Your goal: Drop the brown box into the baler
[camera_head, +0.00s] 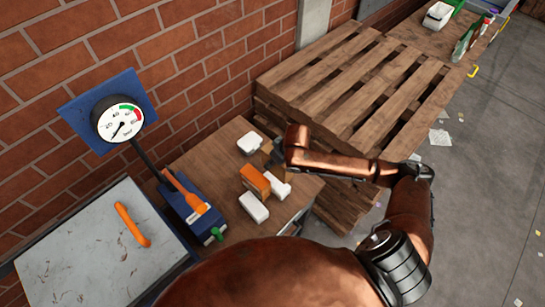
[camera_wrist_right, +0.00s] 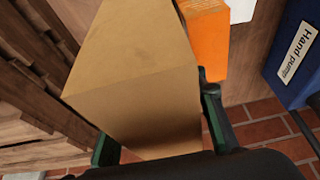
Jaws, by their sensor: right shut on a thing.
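The brown box (camera_wrist_right: 140,75) fills the middle of the right wrist view, between the two fingers of my right gripper (camera_wrist_right: 157,118). The gripper is shut on it. My left gripper is not in view.
An orange box (camera_head: 255,181) and several white items (camera_head: 253,207) lie on the wooden bench (camera_head: 205,153). A blue hand pump (camera_head: 190,208) and a pressure gauge (camera_head: 118,119) stand left of them. Stacked pallets (camera_head: 340,80) are behind, along the brick wall.

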